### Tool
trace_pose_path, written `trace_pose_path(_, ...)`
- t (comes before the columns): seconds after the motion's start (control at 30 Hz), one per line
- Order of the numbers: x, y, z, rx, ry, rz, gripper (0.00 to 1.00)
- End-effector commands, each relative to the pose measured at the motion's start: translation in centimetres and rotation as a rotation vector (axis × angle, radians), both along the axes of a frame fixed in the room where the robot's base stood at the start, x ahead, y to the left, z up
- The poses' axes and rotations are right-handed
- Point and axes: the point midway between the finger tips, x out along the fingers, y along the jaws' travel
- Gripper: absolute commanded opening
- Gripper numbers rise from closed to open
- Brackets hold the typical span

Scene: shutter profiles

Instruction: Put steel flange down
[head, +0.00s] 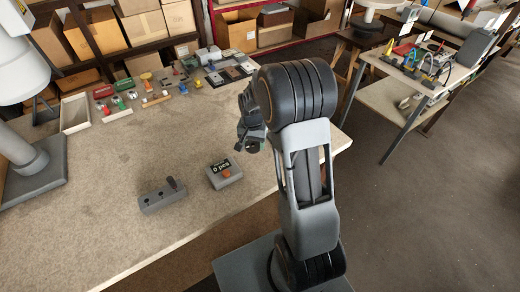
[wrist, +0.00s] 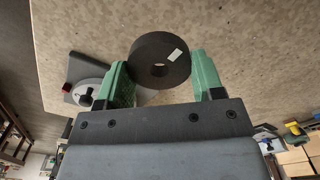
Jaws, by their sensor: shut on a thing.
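The steel flange is a dark, thick ring with a centre hole and a small white label, seen in the wrist view (wrist: 150,75). It sits between the green fingers of my gripper (wrist: 162,78), which is shut on it. In the head view my gripper (head: 251,140) hangs over the right part of the worktable (head: 110,175), and the arm partly hides it. The flange is too small and dark there to make out well. The tabletop shows behind the flange in the wrist view; I cannot tell the exact height between them.
A grey block with a dark upright peg (head: 162,195) and a grey counter box reading "0 pcs" (head: 224,174) stand near the table's front edge. A white tray (head: 75,113) and several small parts lie at the back. The table's middle is clear.

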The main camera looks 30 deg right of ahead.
Motion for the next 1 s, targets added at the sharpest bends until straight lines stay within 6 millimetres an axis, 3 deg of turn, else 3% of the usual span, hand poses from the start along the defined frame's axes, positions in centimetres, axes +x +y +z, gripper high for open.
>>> trace_pose_path(0.43, -0.6, -2.8, -3.2, 0.001, 0.001, -0.004, 0.30)
trace_pose_path(0.63, -0.5, -2.7, -5.7, 0.000, 0.000, -0.001, 0.30)
trace_pose_path(1.0, -0.5, -2.7, -6.2, -0.001, -0.003, -0.001, 0.30)
